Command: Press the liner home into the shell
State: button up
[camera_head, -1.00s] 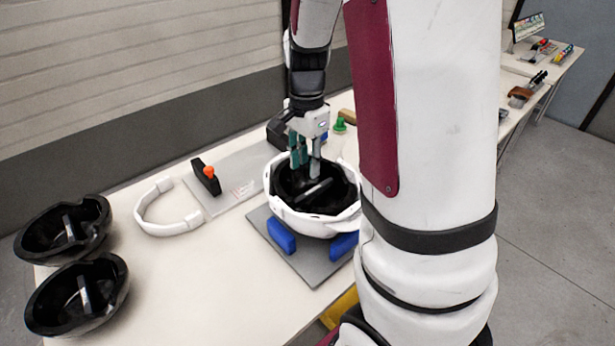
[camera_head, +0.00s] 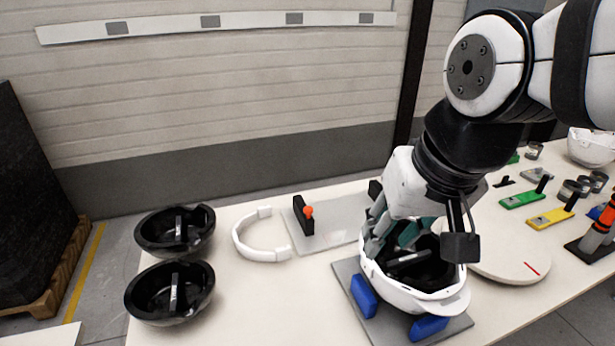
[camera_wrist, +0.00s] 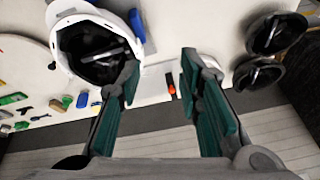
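The white helmet shell (camera_head: 392,291) lies upside down, open side up, between blue pads (camera_head: 364,296) on a grey plate (camera_head: 382,329). The black liner (camera_head: 432,277) with a pale crossbar sits inside it; I cannot tell whether it is fully seated. The shell (camera_wrist: 72,11) and liner (camera_wrist: 84,48) also show at upper left in the wrist view. My gripper (camera_head: 392,238) is at the shell's left side in the head view, partly hiding its rim. In the wrist view my gripper (camera_wrist: 160,66) has its fingers apart with nothing between them; contact with the liner is unclear.
Two more black liners (camera_head: 172,234) (camera_head: 168,294) lie at the table's left. A white curved band (camera_head: 262,254) and a flat plate (camera_head: 328,235) with an orange-tipped black clamp (camera_head: 304,214) lie behind the fixture. A white disc (camera_head: 507,262) and coloured tools (camera_head: 522,199) are at right.

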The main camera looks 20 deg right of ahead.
jog(key=s+n, duration=0.1)
jog(key=s+a+n, duration=0.1)
jog(key=s, duration=0.1)
jog(key=shift+a+r+n+t, duration=0.1)
jog(key=shift+a+n+t, duration=0.05)
jog(key=shift+n+t, duration=0.2)
